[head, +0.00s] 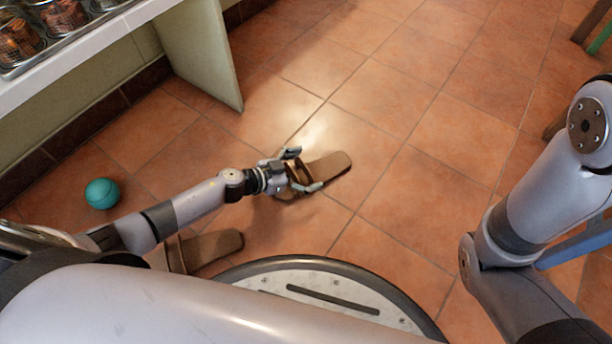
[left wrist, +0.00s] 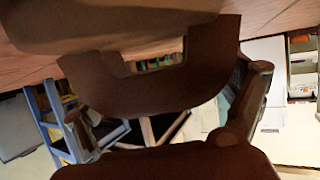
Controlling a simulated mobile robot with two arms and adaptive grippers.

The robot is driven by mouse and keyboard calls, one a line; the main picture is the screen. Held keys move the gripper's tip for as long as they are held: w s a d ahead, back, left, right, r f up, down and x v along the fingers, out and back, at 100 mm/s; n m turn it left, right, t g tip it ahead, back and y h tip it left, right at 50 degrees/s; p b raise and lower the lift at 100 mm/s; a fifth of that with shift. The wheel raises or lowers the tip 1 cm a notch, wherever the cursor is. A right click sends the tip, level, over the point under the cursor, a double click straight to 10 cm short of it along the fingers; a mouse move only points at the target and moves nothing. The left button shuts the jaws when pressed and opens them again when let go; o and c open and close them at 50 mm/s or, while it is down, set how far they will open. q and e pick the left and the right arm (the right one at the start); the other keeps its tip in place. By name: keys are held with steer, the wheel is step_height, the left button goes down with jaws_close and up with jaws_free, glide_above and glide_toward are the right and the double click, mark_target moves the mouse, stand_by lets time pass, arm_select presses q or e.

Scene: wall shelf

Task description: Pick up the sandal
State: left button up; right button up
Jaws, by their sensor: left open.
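A brown sandal (head: 332,167) lies on the tiled floor ahead of my base, its flat sole pointing to the right. My left gripper (head: 304,170) is open at the sandal's strap end, one finger on each side. The fingers hide part of the strap. In the left wrist view the sandal's dark brown strap (left wrist: 150,95) sits close up between the two fingers. I cannot tell whether the fingers touch it. A second brown sandal (head: 212,246) lies nearer my base, partly hidden by my left arm. My right arm shows, but its gripper does not.
A teal ball (head: 102,193) lies on the floor at the left. Furniture legs show at the right edge. The floor beyond the sandal is clear.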

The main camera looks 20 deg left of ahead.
arm_select(q)
steer(key=shift+c, duration=0.3)
steer(key=c, duration=1.3)
